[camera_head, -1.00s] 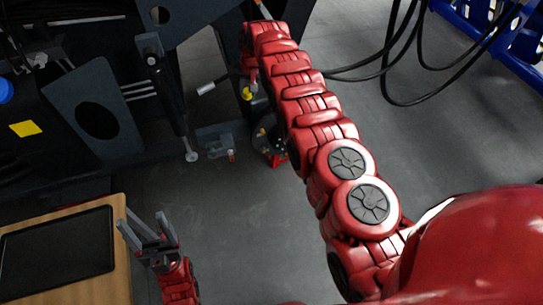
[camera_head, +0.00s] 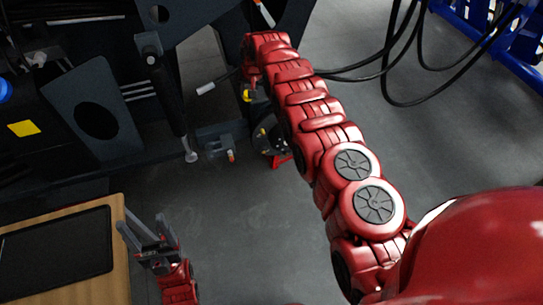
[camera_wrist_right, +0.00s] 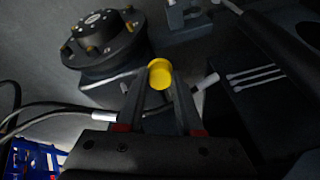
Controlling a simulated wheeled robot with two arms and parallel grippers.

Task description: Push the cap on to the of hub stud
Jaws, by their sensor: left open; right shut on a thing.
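A yellow cap (camera_wrist_right: 160,76) is held between the fingertips of my right gripper (camera_wrist_right: 159,82), which is shut on it. The cap also shows small in the head view (camera_head: 248,96), beside my right arm. The dark round hub (camera_wrist_right: 101,38) with several studs is left of and beyond the cap in the right wrist view, and the cap is apart from it. In the head view the hub (camera_head: 264,139) is partly hidden by my right arm. Which stud is bare is unclear. My left gripper (camera_head: 143,228) is open and empty beside the wooden table.
The wooden table (camera_head: 118,277) with a black tablet-like panel (camera_head: 55,255) is at the lower left. A grey bracket (camera_head: 215,138) stands left of the hub. Black cables (camera_head: 392,85) hang at upper right. Dark machine panels fill the left. The middle floor is clear.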

